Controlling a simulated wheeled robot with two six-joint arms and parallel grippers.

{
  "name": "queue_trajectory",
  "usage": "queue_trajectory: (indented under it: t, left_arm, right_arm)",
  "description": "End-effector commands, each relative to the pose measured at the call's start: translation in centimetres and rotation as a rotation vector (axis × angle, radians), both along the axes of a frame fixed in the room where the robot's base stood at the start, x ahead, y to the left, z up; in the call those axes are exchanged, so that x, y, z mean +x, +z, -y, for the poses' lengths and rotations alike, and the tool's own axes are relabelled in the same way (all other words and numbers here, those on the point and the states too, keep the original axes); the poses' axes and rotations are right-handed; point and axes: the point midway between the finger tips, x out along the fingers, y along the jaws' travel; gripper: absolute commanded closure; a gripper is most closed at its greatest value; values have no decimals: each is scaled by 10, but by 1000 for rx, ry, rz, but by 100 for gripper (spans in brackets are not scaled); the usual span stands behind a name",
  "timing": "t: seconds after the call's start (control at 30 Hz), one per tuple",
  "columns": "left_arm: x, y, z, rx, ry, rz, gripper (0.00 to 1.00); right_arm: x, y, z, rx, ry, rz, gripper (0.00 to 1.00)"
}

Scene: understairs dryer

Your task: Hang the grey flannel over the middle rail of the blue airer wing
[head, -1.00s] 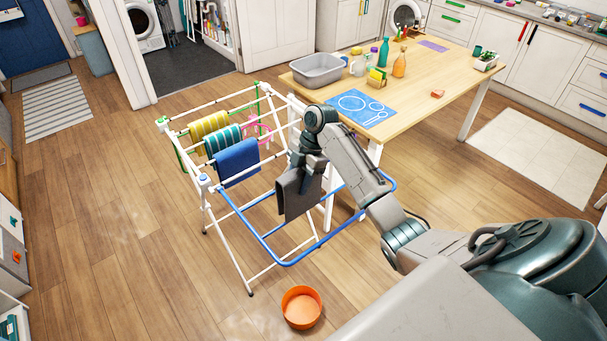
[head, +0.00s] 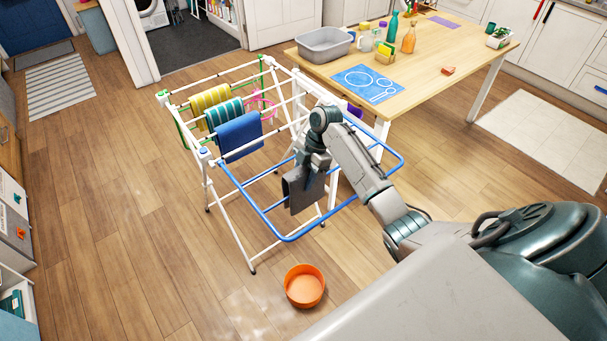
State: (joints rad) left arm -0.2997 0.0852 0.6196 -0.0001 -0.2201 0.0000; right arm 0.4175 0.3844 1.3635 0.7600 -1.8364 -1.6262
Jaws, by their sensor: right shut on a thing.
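The grey flannel (head: 299,193) hangs from my right gripper (head: 312,164), which is shut on it. Flannel and gripper appear over the open frame of the blue airer wing (head: 262,214), near its middle. Thin rails cross the wing, and the gripper and flannel hide part of them. I cannot tell whether the flannel touches the middle rail or lies over it. The flannel's lower edge shows inside the wing's outline. My left gripper is not in view.
A yellow striped cloth (head: 210,98), a teal striped cloth (head: 224,113) and a blue cloth (head: 239,137) hang on the white airer. An orange bowl (head: 304,285) stands on the floor in front. A wooden table (head: 440,77) with a grey basin (head: 324,44) stands behind.

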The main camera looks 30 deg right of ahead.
Motion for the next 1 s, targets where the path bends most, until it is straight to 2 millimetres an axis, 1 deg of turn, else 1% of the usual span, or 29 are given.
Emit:
queue_trajectory:
  t: [0.03,0.1,0.33,0.6,0.8,1.0]
  left_arm:
    - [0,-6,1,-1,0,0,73]
    - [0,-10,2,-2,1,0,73]
    - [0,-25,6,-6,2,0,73]
    - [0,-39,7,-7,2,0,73]
    - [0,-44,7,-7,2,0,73]
    - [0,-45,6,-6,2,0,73]
  right_arm:
    - [0,-8,0,0,-1,-1,82]
    - [0,-16,0,0,1,-2,82]
    - [0,-38,0,1,1,0,82]
    - [0,-63,-1,2,0,-1,82]
    - [0,-72,0,1,1,0,82]
    - [0,-74,0,1,1,0,82]
